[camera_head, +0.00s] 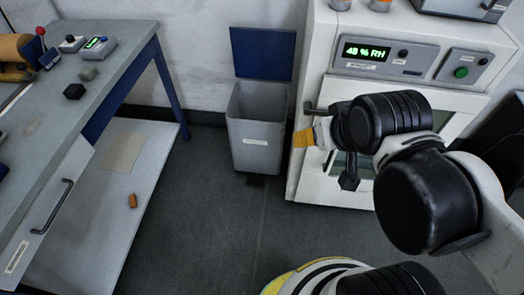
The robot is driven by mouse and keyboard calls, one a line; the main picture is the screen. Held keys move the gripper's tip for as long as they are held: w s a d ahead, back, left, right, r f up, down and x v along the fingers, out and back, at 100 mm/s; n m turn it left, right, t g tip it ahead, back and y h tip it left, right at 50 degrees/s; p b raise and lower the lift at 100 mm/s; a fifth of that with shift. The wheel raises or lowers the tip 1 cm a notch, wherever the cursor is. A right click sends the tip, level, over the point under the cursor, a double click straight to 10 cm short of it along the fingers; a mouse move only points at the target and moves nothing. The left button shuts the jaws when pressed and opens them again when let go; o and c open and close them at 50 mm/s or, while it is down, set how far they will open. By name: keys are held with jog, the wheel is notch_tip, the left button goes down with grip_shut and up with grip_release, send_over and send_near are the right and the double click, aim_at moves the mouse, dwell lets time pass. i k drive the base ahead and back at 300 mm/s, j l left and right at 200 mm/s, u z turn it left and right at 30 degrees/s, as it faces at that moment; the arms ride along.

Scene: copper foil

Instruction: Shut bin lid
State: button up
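The bin (256,147) is a grey container with a pale label on its front. It stands on the floor against the wall, between the workbench and the white cabinet. Its blue lid (263,54) is open and stands upright at the back of the bin. A dark pedal-like piece (255,181) shows at the foot of the bin. An orange-yellow piece (304,138) shows at the arm's left end, apart from the lid.
The white cabinet (305,100) with a green "48 % RH" display stands right of the bin, close to it. A grey workbench (97,98) with blue legs and a lower shelf fills the left. The dark floor in front of the bin is clear.

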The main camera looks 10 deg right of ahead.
aim_at(267, 54)
jog(key=i+j+u, duration=0.1)
jog(key=i+j, duration=0.15)
jog(key=i, duration=0.35)
jog(key=i+j, duration=0.2)
jog(key=i, duration=0.4)
jog(key=i+j+u, duration=0.15)
jog(key=i, duration=0.4)
